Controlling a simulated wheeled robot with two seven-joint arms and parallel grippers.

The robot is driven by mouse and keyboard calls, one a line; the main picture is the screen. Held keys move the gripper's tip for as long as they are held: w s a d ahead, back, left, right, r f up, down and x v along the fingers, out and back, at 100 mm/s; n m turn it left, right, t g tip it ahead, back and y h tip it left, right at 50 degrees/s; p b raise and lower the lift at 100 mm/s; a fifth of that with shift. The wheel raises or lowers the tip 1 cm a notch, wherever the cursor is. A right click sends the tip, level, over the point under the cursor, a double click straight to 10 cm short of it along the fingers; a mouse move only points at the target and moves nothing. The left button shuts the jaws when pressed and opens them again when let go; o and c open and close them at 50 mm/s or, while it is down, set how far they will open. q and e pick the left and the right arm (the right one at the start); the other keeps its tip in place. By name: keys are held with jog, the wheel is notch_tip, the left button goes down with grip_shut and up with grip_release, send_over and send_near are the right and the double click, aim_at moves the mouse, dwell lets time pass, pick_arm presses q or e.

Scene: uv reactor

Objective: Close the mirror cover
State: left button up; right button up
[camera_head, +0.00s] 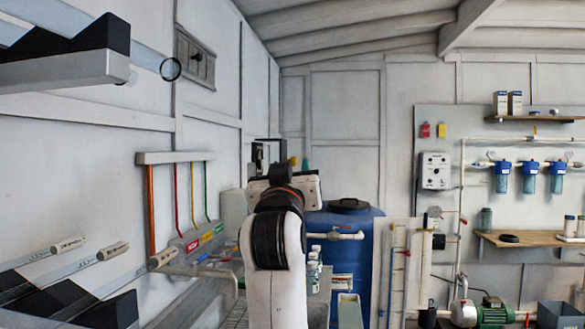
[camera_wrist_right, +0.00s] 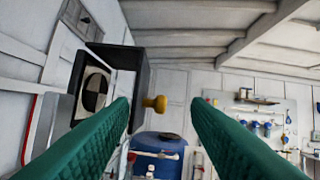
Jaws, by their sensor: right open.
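A black box-like housing (camera_wrist_right: 137,58) in the right wrist view holds a pale panel with a round black-and-white disc (camera_wrist_right: 95,90). A brass-coloured knob (camera_wrist_right: 156,103) sticks out from its dark right side; I cannot tell exactly where the mirror cover's edge or hinge is. My right gripper (camera_wrist_right: 161,101) is open, its two green fingers wide apart and nothing between them. The knob appears between the fingertips, nearer the left one; contact does not show. In the head view my right arm hides most of the housing, with only part of a dark frame (camera_head: 257,157) showing. My left gripper is not in view.
A blue barrel (camera_head: 345,235) stands beyond my right arm. Coloured pipes (camera_head: 151,210) line the left wall. Metal bars with black wedge ends (camera_head: 117,35) fill the left side. Filters and a pump (camera_head: 492,315) are at the right.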

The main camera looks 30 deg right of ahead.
jog(key=b+v, duration=0.1)
jog(key=v, duration=0.5)
dwell(0.3)
